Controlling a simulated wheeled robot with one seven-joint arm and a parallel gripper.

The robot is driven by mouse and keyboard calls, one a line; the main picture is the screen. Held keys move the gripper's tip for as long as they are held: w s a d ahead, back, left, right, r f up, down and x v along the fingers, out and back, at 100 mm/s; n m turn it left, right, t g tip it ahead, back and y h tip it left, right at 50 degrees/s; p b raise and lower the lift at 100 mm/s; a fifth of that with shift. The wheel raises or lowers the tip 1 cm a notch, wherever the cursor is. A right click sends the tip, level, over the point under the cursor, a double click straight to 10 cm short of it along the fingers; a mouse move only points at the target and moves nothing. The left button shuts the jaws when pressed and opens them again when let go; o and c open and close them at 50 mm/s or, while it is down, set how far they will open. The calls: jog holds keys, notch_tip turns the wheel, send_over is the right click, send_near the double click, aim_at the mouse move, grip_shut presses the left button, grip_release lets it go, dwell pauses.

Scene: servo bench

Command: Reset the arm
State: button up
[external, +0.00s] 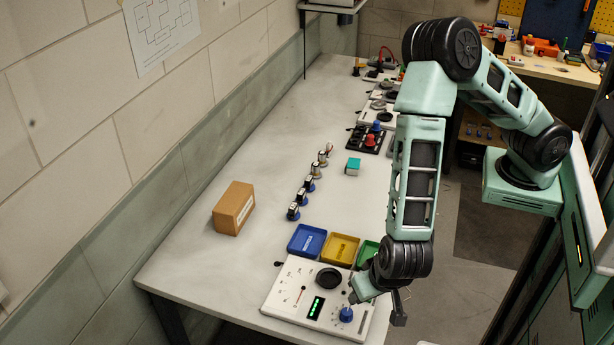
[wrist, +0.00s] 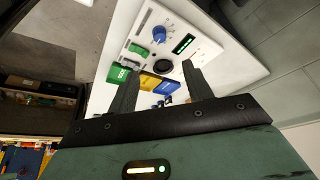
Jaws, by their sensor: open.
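My gripper (wrist: 160,74) is open, with its two dark fingers apart and nothing between them in the wrist view. In the external view my gripper (external: 397,308) is low at the near right edge of the bench, beside the white tester panel (external: 276,297); it is partly hidden by my own wrist. The panel carries a blue knob (external: 346,314), a lit green display (external: 316,307) and a round black pad (external: 329,279). The knob also shows in the wrist view (wrist: 159,34), beyond the fingers. I cannot tell whether a finger touches the panel.
Blue (external: 307,240), yellow (external: 341,248) and green (external: 367,252) trays sit behind the panel. Several small servos (external: 308,184) stand in a row farther back. A cardboard box (external: 234,208) stands left, and a teal block (external: 353,166) lies mid-bench. The bench's left middle is clear.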

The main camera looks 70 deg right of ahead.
jog(key=shift+s+a+r, duration=0.1)
jog(key=shift+s+r, duration=0.05)
jog(key=shift+r, duration=0.25)
jog(key=w+a+r+n+t+y+b, duration=0.1)
jog(key=w+a+r+n+y+b, duration=0.1)
jog(key=a+r+n+y+b, duration=0.45)
jog(key=s+d+n+g+h+b, duration=0.1)
jog(key=s+d+n, duration=0.4)
jog(key=d, duration=0.6)
jog(key=s+d+n+g+h+b, duration=0.1)
jog(key=s+d+n+g+b, duration=0.2)
jog(key=s+d, duration=0.5)
jog(key=d+n+b, duration=0.1)
jog(key=d+n, duration=0.1)
jog(key=d, duration=0.1)
jog(key=shift+s+f+h, duration=0.2)
jog(key=shift+f+h, duration=0.15)
